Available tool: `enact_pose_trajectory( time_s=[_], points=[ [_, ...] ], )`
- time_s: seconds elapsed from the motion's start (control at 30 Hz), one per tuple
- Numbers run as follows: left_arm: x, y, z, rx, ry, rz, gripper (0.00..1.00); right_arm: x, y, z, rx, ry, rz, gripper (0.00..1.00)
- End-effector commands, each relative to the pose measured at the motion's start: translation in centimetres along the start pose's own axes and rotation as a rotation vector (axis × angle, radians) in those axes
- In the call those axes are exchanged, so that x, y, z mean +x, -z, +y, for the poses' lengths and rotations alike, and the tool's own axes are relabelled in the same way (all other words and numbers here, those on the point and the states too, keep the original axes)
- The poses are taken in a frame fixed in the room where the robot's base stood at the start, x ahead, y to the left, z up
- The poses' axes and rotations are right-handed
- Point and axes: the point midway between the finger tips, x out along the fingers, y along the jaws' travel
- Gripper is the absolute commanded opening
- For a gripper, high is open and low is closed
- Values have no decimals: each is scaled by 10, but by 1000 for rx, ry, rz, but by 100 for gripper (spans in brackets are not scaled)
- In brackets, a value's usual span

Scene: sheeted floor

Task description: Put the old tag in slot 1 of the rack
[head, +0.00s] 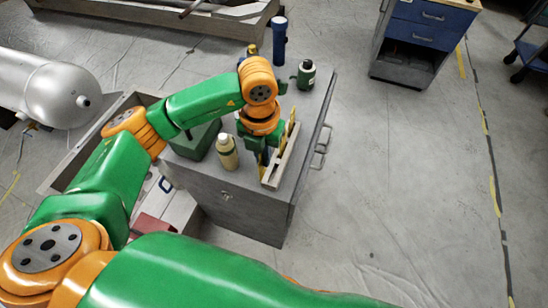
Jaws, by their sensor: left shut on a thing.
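A pale slotted rack (283,165) lies on top of the grey metal cabinet, near its front right edge. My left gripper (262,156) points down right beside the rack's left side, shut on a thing. That thing is mostly hidden by the fingers; only a small yellowish bit shows there, and I take it to be the old tag. Thin yellow edges also show at the far end of the rack, partly behind the gripper. The slot numbers cannot be read from here. My right gripper is out of the picture.
On the cabinet (240,198) stand a yellowish bottle (227,152), a dark green bottle (306,75), a blue cylinder (279,41) and a green box (196,139). A silver tank (50,92) is at left, a blue-drawer cabinet (421,40) at upper right.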

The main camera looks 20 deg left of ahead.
Motion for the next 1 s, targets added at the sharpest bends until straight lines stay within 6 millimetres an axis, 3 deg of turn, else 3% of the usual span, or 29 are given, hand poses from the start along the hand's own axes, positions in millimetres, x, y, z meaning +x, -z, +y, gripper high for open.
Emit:
enact_pose_trajectory(
  time_s=[0.1,0.23,0.4,0.77,0.8,0.87,1.0],
  points=[
    [24,-17,-9,-1,0,3,0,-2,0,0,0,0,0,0],
    [39,-29,-14,-1,0,2,0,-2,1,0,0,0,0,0],
    [66,-29,-13,0,1,3,0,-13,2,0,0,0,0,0],
    [74,-30,-13,0,1,-1,0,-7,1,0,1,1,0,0],
    [72,-30,-13,0,1,-1,16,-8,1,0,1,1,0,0],
    [72,-30,-13,0,1,0,33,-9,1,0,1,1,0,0],
    [72,-30,-13,-1,1,0,36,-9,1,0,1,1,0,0]
  ],
)
